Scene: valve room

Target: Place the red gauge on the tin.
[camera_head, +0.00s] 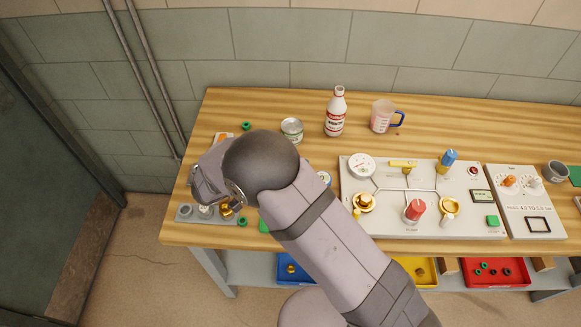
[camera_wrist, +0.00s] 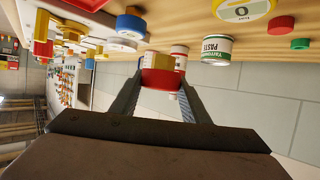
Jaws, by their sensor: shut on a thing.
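My gripper (camera_wrist: 160,88) is shut on a red block-like thing, which I take for the red gauge (camera_wrist: 161,78), held between its fingertips in the wrist view. In the head view my own arm hides the fingers and the gauge. The tin (camera_head: 291,129) is a small can with a pale lid and green label, standing upright near the back of the bench, just beyond my arm. In the wrist view the tin (camera_wrist: 217,50), lettered PASTE, is to the right of the held gauge, with a gap between them in the picture.
Right of the tin stand a white bottle (camera_head: 335,113) and a measuring jug (camera_head: 382,116) with a blue handle. A valve panel (camera_head: 385,212) with raised knobs is in front of them. A small green piece (camera_head: 246,125) lies left of the tin. Bare wood shows behind the tin.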

